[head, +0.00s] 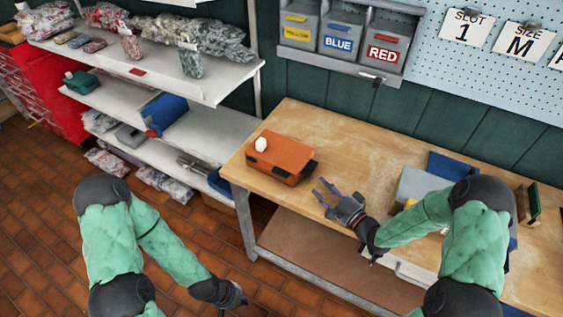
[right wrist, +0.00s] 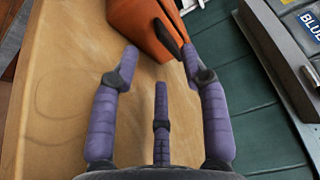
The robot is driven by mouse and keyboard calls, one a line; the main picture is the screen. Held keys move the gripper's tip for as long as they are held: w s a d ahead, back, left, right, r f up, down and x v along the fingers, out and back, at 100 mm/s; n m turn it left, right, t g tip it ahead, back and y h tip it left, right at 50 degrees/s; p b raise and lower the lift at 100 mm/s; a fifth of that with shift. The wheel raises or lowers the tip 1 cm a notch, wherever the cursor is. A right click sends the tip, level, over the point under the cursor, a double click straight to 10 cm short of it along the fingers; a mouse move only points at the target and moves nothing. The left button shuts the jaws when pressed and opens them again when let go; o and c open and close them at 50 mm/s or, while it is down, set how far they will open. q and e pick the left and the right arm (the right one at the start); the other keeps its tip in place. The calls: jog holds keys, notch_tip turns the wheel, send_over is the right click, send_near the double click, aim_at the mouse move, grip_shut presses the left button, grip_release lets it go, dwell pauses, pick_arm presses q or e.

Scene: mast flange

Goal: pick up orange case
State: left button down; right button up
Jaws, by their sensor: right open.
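The orange case (head: 281,156) lies on the wooden workbench near its left end, with a small white round item on top and a dark part at its right end. In the right wrist view the orange case (right wrist: 146,27) shows at the top, just beyond the fingers. My right gripper (head: 325,192) is open and empty, right of the case and apart from it; its spread fingers also show in the right wrist view (right wrist: 160,72). My left gripper (head: 236,300) hangs low at the bottom, in front of the bench; its fingers are too unclear to read.
The wooden workbench (head: 372,150) is clear between the case and the blue and grey items at right. Labelled bins (head: 341,38) hang on the wall behind. A white shelf unit (head: 190,78) with bags stands at left, next to a red cabinet (head: 42,95).

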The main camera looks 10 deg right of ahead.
jog(key=b+x, duration=0.1)
jog(key=x, duration=0.3)
jog(key=shift+w+a, duration=0.15)
jog(key=shift+w, duration=0.1)
jog(key=shift+w+a, duration=0.25)
jog(key=shift+w, duration=0.3)
jog(key=shift+r, duration=0.1)
grip_shut()
